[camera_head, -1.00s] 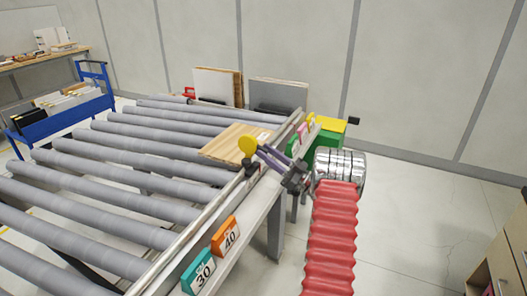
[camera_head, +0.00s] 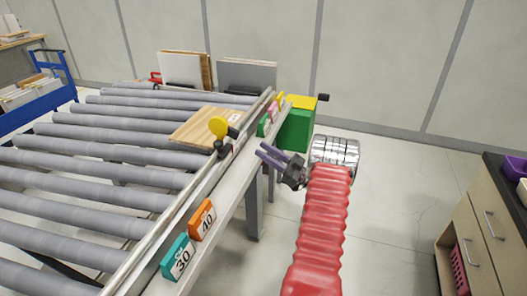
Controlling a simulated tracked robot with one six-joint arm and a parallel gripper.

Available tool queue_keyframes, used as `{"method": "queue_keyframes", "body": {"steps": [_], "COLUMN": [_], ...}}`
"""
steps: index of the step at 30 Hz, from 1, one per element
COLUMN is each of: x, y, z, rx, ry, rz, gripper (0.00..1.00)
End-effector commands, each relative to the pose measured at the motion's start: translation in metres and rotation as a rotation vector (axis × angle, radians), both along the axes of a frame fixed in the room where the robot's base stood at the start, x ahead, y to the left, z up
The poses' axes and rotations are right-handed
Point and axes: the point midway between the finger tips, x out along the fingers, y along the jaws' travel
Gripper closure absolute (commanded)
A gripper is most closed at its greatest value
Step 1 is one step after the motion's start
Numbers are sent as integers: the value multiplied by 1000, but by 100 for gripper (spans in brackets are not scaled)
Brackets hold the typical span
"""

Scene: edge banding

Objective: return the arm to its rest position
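My arm shows as a red ribbed sleeve with a silver ribbed joint at its end, right of the conveyor. My gripper (camera_head: 269,156) has dark purple fingers pointing left, beside the conveyor's near rail. The fingers lie close together at this angle, and I cannot tell whether a gap is between them. I see nothing held in them.
The roller conveyor (camera_head: 110,176) fills the left, with a wooden board (camera_head: 200,126) on it. Number blocks, orange (camera_head: 202,219) and teal (camera_head: 178,257), sit on its side ledge. A green box (camera_head: 296,130) stands behind the gripper. Drawers (camera_head: 485,235) are at right; floor between is open.

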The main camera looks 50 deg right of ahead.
Motion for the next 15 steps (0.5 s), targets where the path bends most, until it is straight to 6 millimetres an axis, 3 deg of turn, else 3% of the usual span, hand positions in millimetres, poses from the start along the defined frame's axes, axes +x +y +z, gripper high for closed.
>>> {"method": "queue_keyframes", "body": {"steps": [15], "x": [5], "y": [7], "z": [5], "rx": [4], "ry": [17], "rz": [25], "gripper": [69]}}
